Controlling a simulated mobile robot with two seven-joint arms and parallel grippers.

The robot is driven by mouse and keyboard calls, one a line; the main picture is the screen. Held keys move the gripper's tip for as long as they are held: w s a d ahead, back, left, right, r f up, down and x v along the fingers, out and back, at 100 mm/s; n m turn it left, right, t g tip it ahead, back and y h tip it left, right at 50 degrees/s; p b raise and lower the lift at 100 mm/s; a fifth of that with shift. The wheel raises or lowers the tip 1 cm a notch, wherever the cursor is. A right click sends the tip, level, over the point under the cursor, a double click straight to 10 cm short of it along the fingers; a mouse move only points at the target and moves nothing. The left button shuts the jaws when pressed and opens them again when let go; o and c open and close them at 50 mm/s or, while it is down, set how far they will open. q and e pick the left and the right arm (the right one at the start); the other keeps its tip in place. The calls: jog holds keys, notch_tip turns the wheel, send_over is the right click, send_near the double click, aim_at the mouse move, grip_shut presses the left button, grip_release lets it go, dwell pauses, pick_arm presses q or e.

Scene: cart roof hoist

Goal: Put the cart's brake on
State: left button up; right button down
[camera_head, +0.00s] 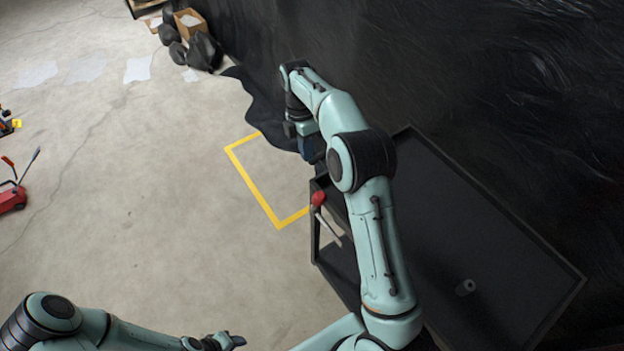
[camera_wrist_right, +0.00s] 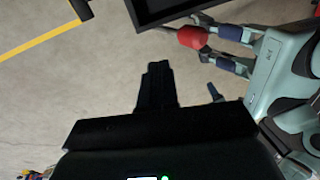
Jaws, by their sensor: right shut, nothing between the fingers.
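The cart (camera_head: 440,145) is a dark, black-rimmed flat bed at the right of the head view. A lever with a red knob (camera_head: 318,198) and a pale shaft stands at its near left side. In the right wrist view the red knob (camera_wrist_right: 193,38) shows near the top, beside the black cart rim (camera_wrist_right: 160,18). My right gripper (camera_head: 311,152) is beyond the knob near the cart's far left corner, apart from the knob. Its fingers (camera_wrist_right: 157,85) are together and empty in the wrist view.
A yellow floor marking (camera_head: 253,185) lies left of the cart. Dark sheeting (camera_head: 460,60) covers the back right. Black bags (camera_head: 203,52) and a cardboard box (camera_head: 190,22) stand at the back. A red jack-like tool (camera_head: 14,196) is at far left. The floor between is clear.

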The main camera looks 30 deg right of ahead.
pick_arm(q)
jog(key=shift+g, duration=0.3)
jog(key=s+f+b, duration=0.2)
jog(key=s+f, duration=0.1)
jog(key=shift+s+f, duration=0.2)
jog(key=shift+s, duration=0.05)
pick_arm(e)
jog(key=s+f, duration=0.5)
jog(key=f, duration=0.3)
jog(key=shift+a, duration=0.3)
pick_arm(q)
jog(key=shift+b, duration=0.3)
pick_arm(e)
jog(key=shift+s+r, duration=0.1)
